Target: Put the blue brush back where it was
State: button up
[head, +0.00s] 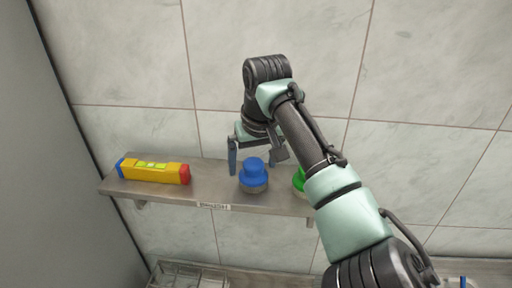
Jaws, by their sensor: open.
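The blue brush (253,176) stands upright on the grey wall shelf (215,190), with its blue knob on top and a paler base below. My gripper (252,170) is open, with one finger to the left of the brush and the other to its right, behind it. I cannot tell whether either finger touches the brush. A green brush-like thing (299,180) stands to the right on the same shelf, partly hidden by my arm.
A yellow bar-shaped thing (153,172) with red and blue ends lies on the left of the shelf. A wire rack (188,276) is below. A tiled wall stands behind the shelf.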

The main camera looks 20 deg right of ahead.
aim_at(258, 183)
jog(key=b+v, duration=0.3)
jog(key=v, duration=0.6)
jog(key=w+a+r+n+t+y, duration=0.25)
jog(key=w+a+t, duration=0.25)
jog(key=a, duration=0.5)
jog(key=s+a+r+t+y, duration=0.1)
jog(key=a+r+t+y, duration=0.1)
jog(key=a+r+t, duration=0.65)
jog(key=s+d+r+m+t+h, duration=0.1)
jog(key=s+d+r+t+h, duration=0.1)
jog(key=s+r+t, duration=0.3)
jog(key=s+d+r+m+t+h, duration=0.2)
jog(key=s+r+t, duration=0.3)
jog(key=s+r, duration=0.7)
jog(key=s+d+h, duration=0.1)
jog(key=s, duration=0.6)
jog(key=shift+d, duration=0.15)
jog(key=shift+w, duration=0.1)
